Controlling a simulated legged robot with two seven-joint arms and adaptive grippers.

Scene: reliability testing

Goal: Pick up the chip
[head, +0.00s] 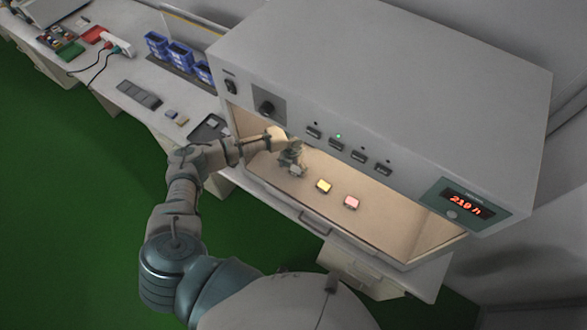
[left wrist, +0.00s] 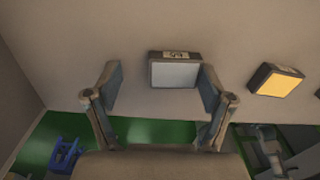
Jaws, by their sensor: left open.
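My left gripper (head: 290,157) reaches into the lit opening of the grey test chamber (head: 400,80). In the left wrist view the gripper (left wrist: 160,88) is open, with its two fingers spread apart. A chip with a white face (left wrist: 175,74) and a dark, marked edge shows between the fingertips, closer to the right finger. I cannot tell whether that finger touches it. In the head view this white chip (head: 296,170) lies just below the fingers, partly hidden by them. A yellow chip (head: 323,186) and a pink chip (head: 351,203) lie to its right. My right gripper is not in view.
The chamber's front panel, with several switches and a red display (head: 468,204), overhangs the opening. The chamber floor right of the pink chip is clear. Blue bins (head: 180,55) and a dark tray (head: 208,127) sit on the bench to the left.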

